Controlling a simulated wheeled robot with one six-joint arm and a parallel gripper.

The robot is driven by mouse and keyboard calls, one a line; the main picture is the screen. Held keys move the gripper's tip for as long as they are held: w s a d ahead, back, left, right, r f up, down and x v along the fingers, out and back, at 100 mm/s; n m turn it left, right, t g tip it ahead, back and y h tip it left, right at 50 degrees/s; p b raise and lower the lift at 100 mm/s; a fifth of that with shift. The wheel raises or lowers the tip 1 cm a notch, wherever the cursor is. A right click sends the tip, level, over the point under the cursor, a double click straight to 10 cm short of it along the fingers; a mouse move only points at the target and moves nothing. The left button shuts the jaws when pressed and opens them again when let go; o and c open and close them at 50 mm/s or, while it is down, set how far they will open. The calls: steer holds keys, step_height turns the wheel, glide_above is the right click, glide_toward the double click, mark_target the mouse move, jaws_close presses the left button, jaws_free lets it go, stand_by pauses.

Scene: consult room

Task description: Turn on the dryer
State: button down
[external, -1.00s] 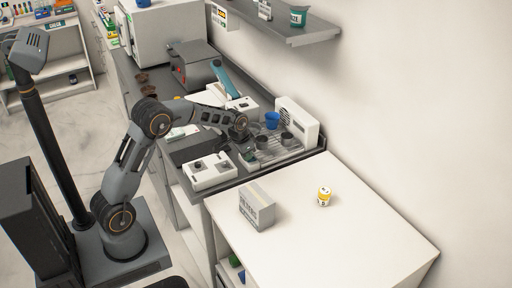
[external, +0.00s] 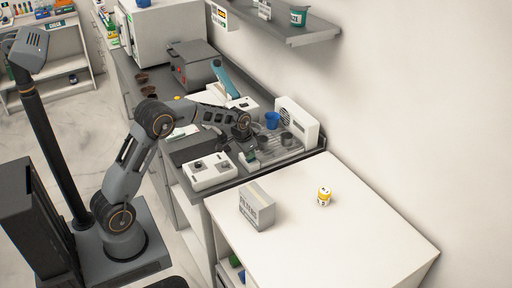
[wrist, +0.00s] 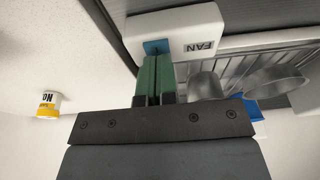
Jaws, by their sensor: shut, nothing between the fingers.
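The dryer is a white fan unit (external: 297,123) with a round grille, behind a wire rack (external: 284,152) that holds dark metal cups and a blue cup, on the grey counter. In the wrist view a white box (wrist: 197,28) marked FAN carries a blue button (wrist: 157,47). My gripper (wrist: 154,58) has green fingers, shut and empty. Its tips overlap the button's near edge in the wrist view; whether they press it I cannot tell. In the external view my gripper (external: 249,155) points down at the rack's front left end.
A white box with dark knobs (external: 210,172) sits left of the rack. The white table (external: 310,235) holds a grey-white carton (external: 257,206) and a yellow-white jar (external: 324,196). Metal cups (wrist: 272,82) stand close right of my fingers in the wrist view.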

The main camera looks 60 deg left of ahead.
steer(key=p+v, duration=0.2)
steer(key=v, duration=0.1)
steer(key=p+v, duration=0.1)
steer(key=v, duration=0.1)
steer(key=shift+w, duration=0.35)
steer(key=s+r+b, duration=0.2)
steer(key=s+r, duration=0.2)
steer(key=r, duration=0.4)
steer(key=shift+s+b, duration=0.3)
